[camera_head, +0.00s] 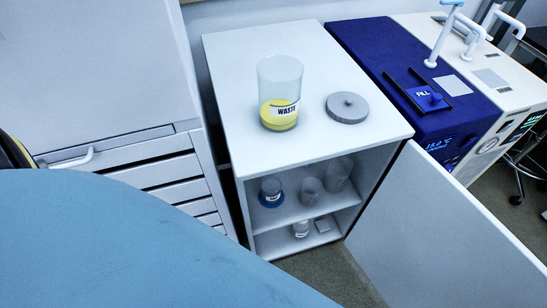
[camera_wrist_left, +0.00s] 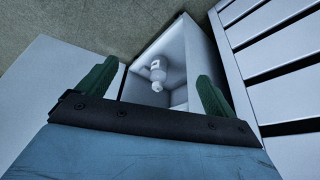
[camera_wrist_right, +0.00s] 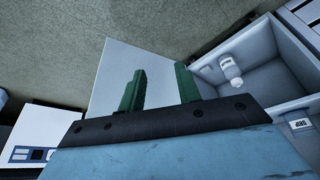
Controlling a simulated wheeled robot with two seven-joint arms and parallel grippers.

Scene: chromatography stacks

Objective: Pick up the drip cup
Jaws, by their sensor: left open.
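No cup can be surely read as the drip cup in the head view. A jar with blue contents and a white label (camera_head: 271,192) stands on the cabinet's upper shelf, beside a clear cup (camera_head: 311,191) and another clear vessel (camera_head: 338,172). In the right wrist view, a white label (camera_wrist_right: 299,124) at the right edge seems to read DRIP upside down; its holder is mostly cut off. My left gripper (camera_wrist_left: 152,85) is open and empty, facing the open cabinet. My right gripper (camera_wrist_right: 160,88) is open and empty, left of the cabinet interior. Neither gripper shows in the head view.
A WASTE beaker (camera_head: 280,95) with yellow contents and a grey disc (camera_head: 347,107) stand on the cabinet top (camera_head: 230,50). The cabinet door (camera_head: 440,230) is swung open to the right. Drawers (camera_head: 160,172) flank the left.

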